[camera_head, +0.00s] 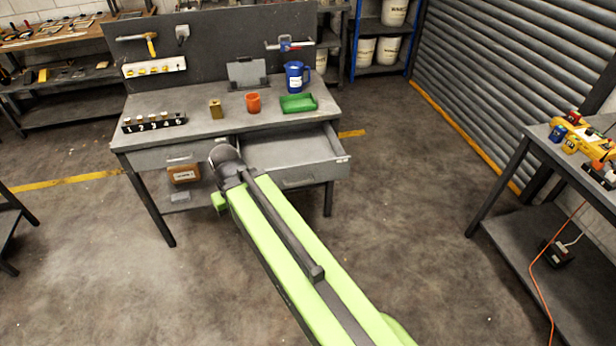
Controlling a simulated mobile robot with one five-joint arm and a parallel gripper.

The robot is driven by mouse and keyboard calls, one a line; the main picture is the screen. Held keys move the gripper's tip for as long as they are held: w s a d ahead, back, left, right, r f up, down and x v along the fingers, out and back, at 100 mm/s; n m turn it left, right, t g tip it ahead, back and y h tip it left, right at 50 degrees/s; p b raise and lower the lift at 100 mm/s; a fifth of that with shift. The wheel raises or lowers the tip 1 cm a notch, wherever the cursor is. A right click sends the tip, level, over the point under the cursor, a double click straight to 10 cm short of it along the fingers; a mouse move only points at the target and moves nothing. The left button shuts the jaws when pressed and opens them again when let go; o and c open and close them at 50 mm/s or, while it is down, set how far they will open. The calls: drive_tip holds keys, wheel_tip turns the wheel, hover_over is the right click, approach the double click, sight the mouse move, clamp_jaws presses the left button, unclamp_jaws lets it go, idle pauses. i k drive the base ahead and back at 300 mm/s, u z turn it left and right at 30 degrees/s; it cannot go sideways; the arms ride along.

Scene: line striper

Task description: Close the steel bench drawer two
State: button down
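The grey steel bench (210,132) stands ahead with two drawers side by side under its top. The right drawer (318,171) is pulled out toward me and its visible inside is empty. The left drawer (165,156) looks shut. My green arm reaches from the lower right toward the bench, and its dark end joint covers the left corner of the open drawer. A small green part of my gripper (219,201) shows below that joint, left of the open drawer's front. Its fingers are hidden, so I cannot see whether it is open.
On the bench top are a numbered rack (154,122), a brass block (216,109), an orange cup (253,103), a green tray (299,103) and a blue jug (295,78). A brown box (184,173) sits below. Another table (545,150) stands right. The floor between is clear.

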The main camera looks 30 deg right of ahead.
sight(298, 155)
drive_tip(key=u, duration=0.05)
drive_tip(key=i, duration=1)
drive_tip(key=u, duration=0.05)
